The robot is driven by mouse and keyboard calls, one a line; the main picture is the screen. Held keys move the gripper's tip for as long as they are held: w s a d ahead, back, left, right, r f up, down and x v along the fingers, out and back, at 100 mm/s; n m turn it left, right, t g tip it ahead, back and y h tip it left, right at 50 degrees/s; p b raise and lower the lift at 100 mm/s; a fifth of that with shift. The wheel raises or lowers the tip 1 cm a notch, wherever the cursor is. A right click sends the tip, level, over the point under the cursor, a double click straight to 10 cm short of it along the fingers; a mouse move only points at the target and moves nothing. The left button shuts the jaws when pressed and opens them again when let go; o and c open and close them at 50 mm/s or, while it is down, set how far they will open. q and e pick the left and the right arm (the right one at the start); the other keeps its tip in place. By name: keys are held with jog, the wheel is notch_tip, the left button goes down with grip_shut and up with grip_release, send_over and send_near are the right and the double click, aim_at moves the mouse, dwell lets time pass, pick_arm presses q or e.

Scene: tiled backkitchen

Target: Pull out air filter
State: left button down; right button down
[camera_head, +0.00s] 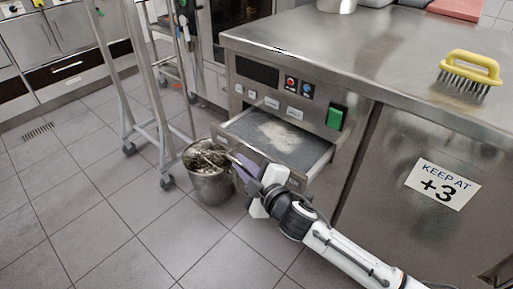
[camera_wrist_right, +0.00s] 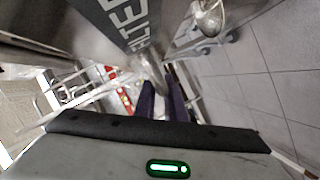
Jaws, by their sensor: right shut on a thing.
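The air filter (camera_head: 290,140) is a shallow drawer-like tray with a grey, dusty top, in the front of the steel counter. It sticks partly out of its slot below the control panel. My right gripper (camera_head: 244,170), with purple fingers, is at the tray's front and shut on its handle. In the right wrist view, the fingers (camera_wrist_right: 162,101) close around the metal handle (camera_wrist_right: 152,66), beside a dark front lettered "FILTER" (camera_wrist_right: 132,28). The gripper hides part of the tray's front in the head view. My left gripper is not in view.
A metal bucket (camera_head: 208,184) with dark contents stands on the tiled floor close to the gripper's left. A wheeled rack (camera_head: 130,90) stands behind it. A yellow brush (camera_head: 470,70) lies on the counter (camera_head: 370,45). The floor at lower left is free.

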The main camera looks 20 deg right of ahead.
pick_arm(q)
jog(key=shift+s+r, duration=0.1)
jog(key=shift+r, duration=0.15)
pick_arm(e)
jog(key=s+a, duration=0.6)
jog(key=a, duration=0.4)
jog(key=shift+s+a, duration=0.25)
jog(key=shift+s, duration=0.05)
jog(key=c, duration=1.8)
grip_release()
